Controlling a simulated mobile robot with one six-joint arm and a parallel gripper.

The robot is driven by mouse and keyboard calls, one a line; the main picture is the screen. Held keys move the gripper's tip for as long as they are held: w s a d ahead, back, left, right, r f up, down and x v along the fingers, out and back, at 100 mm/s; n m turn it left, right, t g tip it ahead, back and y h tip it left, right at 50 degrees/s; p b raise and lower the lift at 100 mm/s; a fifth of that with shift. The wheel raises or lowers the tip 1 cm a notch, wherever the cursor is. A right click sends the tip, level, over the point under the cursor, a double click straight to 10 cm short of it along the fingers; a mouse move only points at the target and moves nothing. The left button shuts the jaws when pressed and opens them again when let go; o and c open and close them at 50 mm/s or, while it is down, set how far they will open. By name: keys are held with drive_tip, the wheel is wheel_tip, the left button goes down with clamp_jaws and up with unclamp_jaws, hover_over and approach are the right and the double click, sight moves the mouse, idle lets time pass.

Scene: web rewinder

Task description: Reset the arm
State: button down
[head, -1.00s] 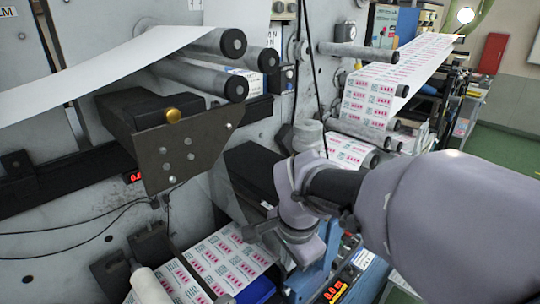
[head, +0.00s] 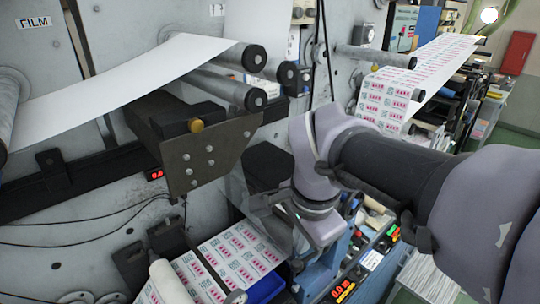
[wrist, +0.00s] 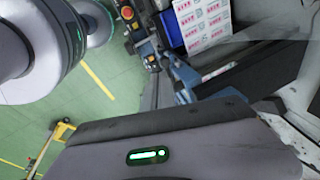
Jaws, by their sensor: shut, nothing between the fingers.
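My arm (head: 395,170) reaches in from the right edge of the head view and bends down at its wrist in front of the machine. My gripper (head: 270,205) shows only as a blurred grey shape left of the wrist, over the dark gap beside the printed label web (head: 237,262). It is shut and holds nothing; its fingertips are not clear. In the wrist view, grey parts of my own arm with green lights fill the bottom and upper left, and the fingers cannot be made out.
A white film web (head: 135,75) runs over rollers (head: 255,58) at upper left. A dark bracket plate (head: 195,155) juts out left of my wrist. A second label web (head: 420,75) rises at right. Green floor (wrist: 105,85) lies open beside the machine in the wrist view.

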drive_tip(key=shift+s+a+r, duration=0.15)
drive_tip(key=shift+s+r, duration=0.4)
drive_tip(key=shift+r, duration=0.3)
drive_tip(key=shift+f, duration=0.15)
drive_tip(key=s+f+n+t+y+b, duration=0.1)
drive_tip(key=s+f+n+b, duration=0.3)
drive_tip(key=f+b, duration=0.7)
drive_tip(key=s+d+f+n+t+y+b, duration=0.1)
drive_tip(key=s+f+n+t+b, duration=0.1)
drive_tip(key=s+f+n+b, duration=0.2)
drive_tip(key=s+f+b, duration=0.3)
drive_tip(key=f+b, duration=0.5)
drive_tip(key=f, duration=0.3)
drive_tip(key=shift+f+n, duration=0.3)
drive_tip(key=shift+f, duration=0.05)
